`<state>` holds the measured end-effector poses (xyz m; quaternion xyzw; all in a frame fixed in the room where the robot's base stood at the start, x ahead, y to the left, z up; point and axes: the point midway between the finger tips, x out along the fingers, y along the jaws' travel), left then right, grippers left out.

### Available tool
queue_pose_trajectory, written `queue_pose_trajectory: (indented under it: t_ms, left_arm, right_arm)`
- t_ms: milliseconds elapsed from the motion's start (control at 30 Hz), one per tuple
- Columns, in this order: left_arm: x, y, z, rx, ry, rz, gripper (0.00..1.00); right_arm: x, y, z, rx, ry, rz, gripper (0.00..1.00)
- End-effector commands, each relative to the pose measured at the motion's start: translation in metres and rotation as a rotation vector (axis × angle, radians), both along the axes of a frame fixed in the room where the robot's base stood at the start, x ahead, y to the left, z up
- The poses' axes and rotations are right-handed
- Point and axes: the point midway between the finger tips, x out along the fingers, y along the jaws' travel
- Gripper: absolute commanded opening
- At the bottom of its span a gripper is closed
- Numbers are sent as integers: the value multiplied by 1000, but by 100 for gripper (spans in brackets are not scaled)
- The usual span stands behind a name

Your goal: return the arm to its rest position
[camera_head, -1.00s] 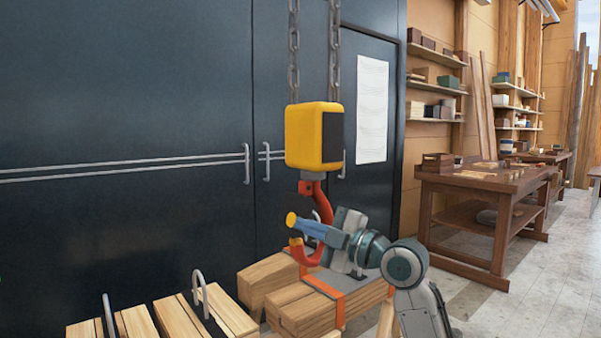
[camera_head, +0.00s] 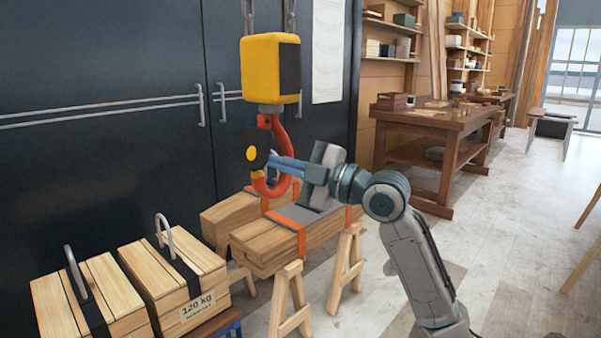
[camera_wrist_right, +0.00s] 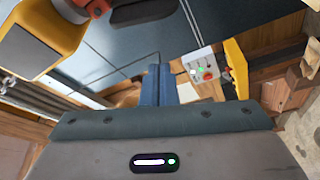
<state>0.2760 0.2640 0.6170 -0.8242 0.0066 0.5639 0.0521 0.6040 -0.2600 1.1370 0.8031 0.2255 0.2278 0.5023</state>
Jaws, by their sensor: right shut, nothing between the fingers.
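My right arm (camera_head: 415,255) rises from the lower right in the head view, bent at the elbow. Its right gripper (camera_head: 272,161) points left, with its blue fingers shut and empty. The fingertips overlap the red hook (camera_head: 270,121) in the picture; I cannot tell whether they touch it. A yellow disc on a dark plate (camera_head: 257,146) shows just left of the fingertips. In the wrist view the blue fingers (camera_wrist_right: 157,84) lie together in the middle. My left gripper is out of view.
The yellow hoist block (camera_head: 262,70) hangs on chains above the hook. A strapped timber stack (camera_head: 275,246) on trestles stands below the gripper. Lifting crates (camera_head: 188,280) stand at lower left.

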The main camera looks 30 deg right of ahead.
Motion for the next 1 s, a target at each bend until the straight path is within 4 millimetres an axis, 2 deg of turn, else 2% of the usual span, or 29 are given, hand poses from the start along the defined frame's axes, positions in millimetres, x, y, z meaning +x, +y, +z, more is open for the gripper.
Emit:
queue_pose_trajectory:
  t_ms: [100, 333, 667, 733, 767, 867, 967, 1000]
  left_arm:
    - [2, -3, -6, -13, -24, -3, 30]
    - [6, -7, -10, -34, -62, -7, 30]
    - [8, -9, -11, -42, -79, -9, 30]
    - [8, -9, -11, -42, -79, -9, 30]
    - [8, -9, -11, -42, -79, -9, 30]
    - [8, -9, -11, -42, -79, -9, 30]
    - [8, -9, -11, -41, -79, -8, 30]
    - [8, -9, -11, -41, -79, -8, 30]
  right_arm:
    - [-12, -9, -3, -6, 0, -1, 0]
    - [-25, -19, -4, -3, -1, -1, 0]
    - [-30, -22, -4, 0, 1, 1, 0]
    - [-29, -21, -12, 4, 18, 0, 0]
    - [-28, -20, -18, 10, 33, -2, 0]
    - [-23, -13, -57, 36, 124, -18, 0]
    - [-21, -5, -119, 83, 269, -52, 0]
    - [-23, -1, -147, 106, 336, -73, 0]
